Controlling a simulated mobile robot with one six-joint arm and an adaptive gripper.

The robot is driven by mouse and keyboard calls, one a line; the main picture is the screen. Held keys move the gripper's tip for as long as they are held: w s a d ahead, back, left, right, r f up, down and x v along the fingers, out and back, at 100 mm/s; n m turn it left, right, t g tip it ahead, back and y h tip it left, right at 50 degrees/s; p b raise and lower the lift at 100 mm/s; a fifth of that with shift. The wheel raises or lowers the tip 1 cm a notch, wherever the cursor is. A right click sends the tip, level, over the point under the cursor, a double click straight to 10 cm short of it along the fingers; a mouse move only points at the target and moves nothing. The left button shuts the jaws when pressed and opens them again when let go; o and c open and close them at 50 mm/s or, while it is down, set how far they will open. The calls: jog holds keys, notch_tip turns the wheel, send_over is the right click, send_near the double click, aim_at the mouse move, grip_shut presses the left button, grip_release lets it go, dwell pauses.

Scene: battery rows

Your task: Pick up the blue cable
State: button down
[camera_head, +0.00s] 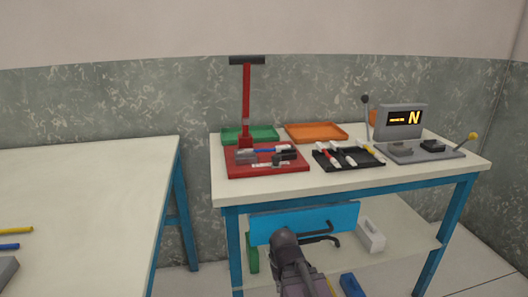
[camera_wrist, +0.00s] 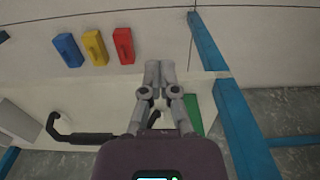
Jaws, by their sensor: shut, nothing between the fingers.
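No blue item is clearly a cable. A thin blue rod-like piece (camera_head: 9,246) lies on the left table, cut off by the left picture edge. A small blue strip (camera_head: 267,150) shows among parts on the red press base (camera_head: 262,169). My gripper (camera_wrist: 158,68) is shut and empty in the wrist view, over the pale lower shelf (camera_wrist: 90,95). It is apart from both blue pieces. In the head view my arm is low in front of the right table, and the fingertips cannot be made out.
Blue (camera_wrist: 67,50), yellow (camera_wrist: 95,47) and red (camera_wrist: 123,45) blocks lie beyond my gripper. A blue table leg (camera_wrist: 232,115) and a green piece (camera_wrist: 193,115) are at its right. The right tabletop holds green (camera_head: 250,134), orange (camera_head: 316,132) and black trays (camera_head: 350,163).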

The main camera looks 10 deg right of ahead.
jog(key=c, duration=0.6)
grip_release()
jog(key=shift+r, duration=0.2)
jog(key=shift+o, duration=0.6)
jog(key=shift+r+p, duration=0.3)
jog(key=shift+p, duration=0.2)
jog(key=w+r+n+p, duration=0.1)
jog(key=w+r+p, duration=0.2)
jog(key=r+p, duration=1.8)
jog(key=w+r+n+p, duration=0.1)
jog(key=w+r+p, duration=0.2)
jog(key=r+p, duration=1.7)
jog(key=w+d+r+n+y+p, duration=0.2)
jog(key=w+d+n, duration=0.1)
jog(key=w+n, duration=0.5)
jog(key=w+d+r+n+y+p, duration=0.2)
jog(key=w+d+r+n, duration=0.1)
jog(key=w+n, duration=0.5)
jog(key=shift+w+d+r+y, duration=0.35)
jog(key=shift+w+d, duration=0.3)
jog(key=shift+w, duration=1.25)
jog(key=shift+f, duration=0.15)
